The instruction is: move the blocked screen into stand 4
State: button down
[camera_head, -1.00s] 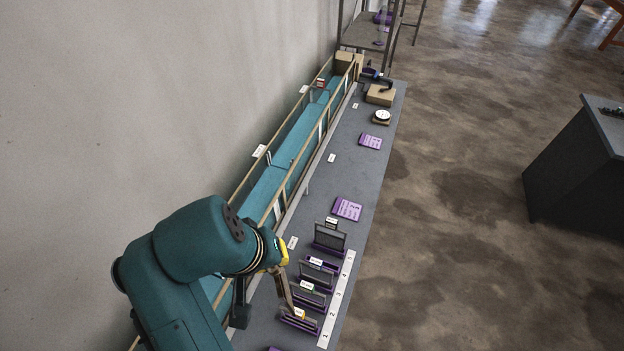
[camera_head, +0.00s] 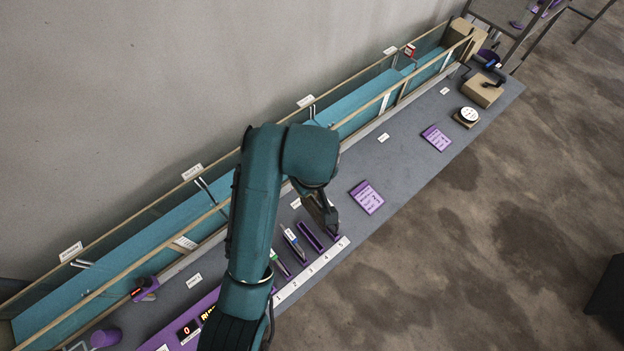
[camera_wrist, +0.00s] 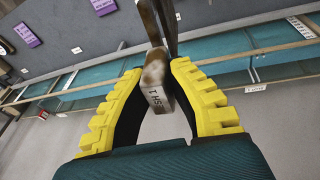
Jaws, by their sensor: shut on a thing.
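My gripper (camera_head: 322,205) is over the far end of the stand row, by number 5. In the wrist view its yellow fingers (camera_wrist: 157,68) are shut on a worn brown labelled tool (camera_wrist: 154,97) with two long bars pointing away. Stand 4 (camera_head: 311,236) is a purple slot and looks empty. A screen with a white tag (camera_head: 294,242) is in stand 3. A green-tagged screen (camera_head: 279,264) is beside it, partly behind my arm. Stand 5 (camera_head: 336,238) is mostly covered by the gripper; I cannot tell whether a screen is there. Which screen is blocked is unclear.
A white number strip (camera_head: 311,270) runs along the stands. Purple cards (camera_head: 367,197) lie farther along the grey bench. A teal trough (camera_head: 352,117) with wooden rails runs along the wall side. A white round dial (camera_head: 469,114) and a cardboard box (camera_head: 483,91) are at the far end.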

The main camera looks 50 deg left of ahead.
aim_at(309, 203)
jog(key=shift+s+a+f+n, duration=0.1)
jog(key=shift+s+a+n, duration=0.2)
jog(key=shift+a+n, duration=0.15)
jog(key=shift+f, duration=0.15)
notch_tip(309, 203, down, 2)
notch_tip(309, 203, down, 19)
jog(key=b, duration=0.4)
jog(key=shift+w+d+f+g, duration=0.15)
jog(key=shift+f+g, duration=0.05)
jog(key=shift+g, duration=0.1)
jog(key=shift+p, duration=0.3)
jog(key=shift+f, duration=0.1)
